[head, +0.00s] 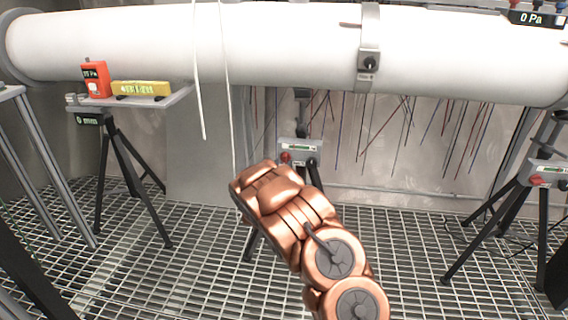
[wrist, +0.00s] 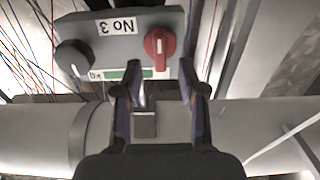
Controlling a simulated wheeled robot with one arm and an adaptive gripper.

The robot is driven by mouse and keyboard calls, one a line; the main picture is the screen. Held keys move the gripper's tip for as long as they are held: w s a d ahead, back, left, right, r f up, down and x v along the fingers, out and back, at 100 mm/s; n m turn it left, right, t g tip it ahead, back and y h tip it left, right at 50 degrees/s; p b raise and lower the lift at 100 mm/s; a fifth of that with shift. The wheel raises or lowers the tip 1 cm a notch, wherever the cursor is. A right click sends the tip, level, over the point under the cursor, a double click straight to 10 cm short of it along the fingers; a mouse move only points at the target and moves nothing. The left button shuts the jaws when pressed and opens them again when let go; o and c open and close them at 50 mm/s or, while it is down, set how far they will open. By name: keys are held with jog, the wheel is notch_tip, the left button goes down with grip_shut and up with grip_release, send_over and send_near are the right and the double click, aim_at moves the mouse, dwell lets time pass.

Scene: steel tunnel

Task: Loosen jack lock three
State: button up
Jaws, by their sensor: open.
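The grey jack box (wrist: 120,28) carries a label "No 3" (wrist: 117,25), upside down in the wrist view. A red knob (wrist: 159,47) with a white mark sits on its right part, the mark running roughly up and down. A black knob (wrist: 73,57) sits on its left part. My gripper (wrist: 157,72) is open and empty. Its two fingers point at the red knob, with the tips just short of it on either side; I see no contact. In the head view the same box (head: 300,145) stands beyond my copper arm, which hides my gripper and part of the stand.
A large white pipe (head: 280,45) runs across above the jacks. A left tripod shelf (head: 150,100) bears an orange meter (head: 95,79) and a yellow level (head: 141,88). Another jack (head: 548,172) stands at right. Thin rods and white cords hang nearby. The grating floor (head: 400,270) is mostly clear.

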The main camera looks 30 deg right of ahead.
aim_at(284, 160)
jog(key=shift+b+x, duration=0.3)
jog(key=shift+x, duration=1.6)
jog(key=shift+c, duration=0.2)
grip_shut()
